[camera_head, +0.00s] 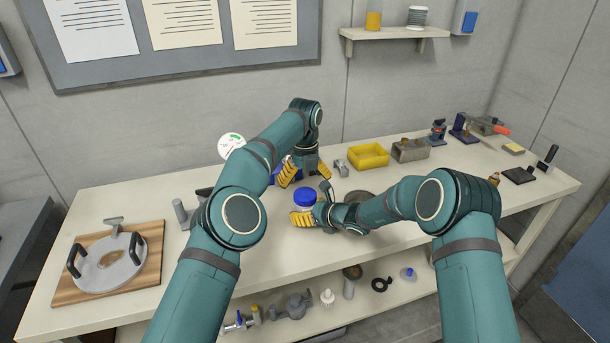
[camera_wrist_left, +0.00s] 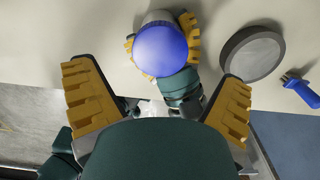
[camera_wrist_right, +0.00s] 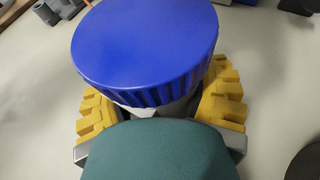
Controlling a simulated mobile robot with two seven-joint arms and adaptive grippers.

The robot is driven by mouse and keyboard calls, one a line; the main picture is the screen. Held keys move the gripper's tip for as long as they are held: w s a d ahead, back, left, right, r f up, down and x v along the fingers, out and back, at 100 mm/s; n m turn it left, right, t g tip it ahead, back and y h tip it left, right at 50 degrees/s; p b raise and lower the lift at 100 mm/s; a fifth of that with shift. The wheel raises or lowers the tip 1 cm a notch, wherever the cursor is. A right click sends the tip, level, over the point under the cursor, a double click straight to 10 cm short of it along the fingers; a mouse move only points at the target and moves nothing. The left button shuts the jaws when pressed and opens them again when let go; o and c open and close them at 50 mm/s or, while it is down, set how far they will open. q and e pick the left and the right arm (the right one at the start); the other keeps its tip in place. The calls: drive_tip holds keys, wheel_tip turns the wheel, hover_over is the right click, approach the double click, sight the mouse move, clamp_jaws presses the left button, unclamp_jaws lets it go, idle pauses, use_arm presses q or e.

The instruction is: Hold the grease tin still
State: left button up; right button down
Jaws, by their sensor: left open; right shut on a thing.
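The grease tin, a pale round container with a ribbed blue lid (camera_head: 305,196), stands upright at the middle of the bench. My right gripper (camera_head: 306,213) is shut on its body from the near side, below the lid. In the right wrist view the lid (camera_wrist_right: 145,45) fills the space above the two yellow fingers, and hides most of the body. My left gripper (camera_head: 301,172) is open and empty, above and just behind the tin. In the left wrist view the lid (camera_wrist_left: 161,48) lies ahead, between the spread fingers and apart from them.
A dark round disc (camera_head: 362,198) lies right of the tin, partly behind my right arm. A yellow bin (camera_head: 368,156) and a grey block (camera_head: 410,150) stand farther back. A wooden board (camera_head: 150,240) with a handled round plate (camera_head: 107,266) lies at left. The bench front shows free room.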

sight(305, 194)
use_arm(q)
drive_tip(key=shift+f, duration=2.7)
drive_tip(key=shift+c, duration=0.2)
drive_tip(key=c, duration=1.3)
drive_tip(key=shift+n, duration=1.7)
drive_tip(key=o, duration=1.3)
drive_tip(key=shift+r, duration=0.15)
